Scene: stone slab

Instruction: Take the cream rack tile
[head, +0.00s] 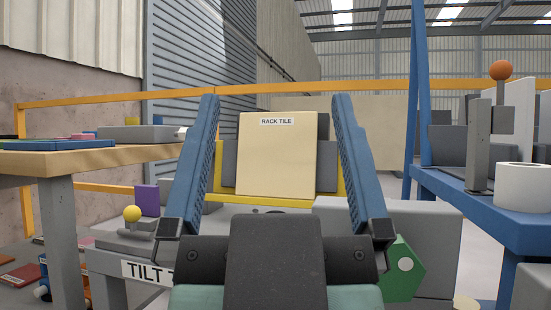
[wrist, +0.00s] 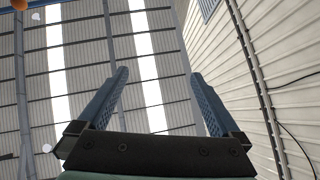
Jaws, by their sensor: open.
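The cream rack tile (head: 276,160) stands nearly upright in the middle of the head view, with a small "RACK TILE" label near its top. Behind it are dark grey slabs, and a yellow frame (head: 272,203) shows below and beside it. My gripper (head: 275,98) is open and empty, its two blue fingers to the left and right of the tile in the picture. The fingers seem nearer the camera than the tile; contact is not visible. The wrist view shows my gripper (wrist: 157,75) against the roof, without the tile.
A wooden-topped table (head: 95,156) stands at left, with flat items on it. A blue bench (head: 480,205) at right holds a white roll (head: 522,187) and an orange-knobbed post (head: 500,70). A grey block (head: 425,235) and a green hexagonal piece (head: 400,275) lie right of my gripper.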

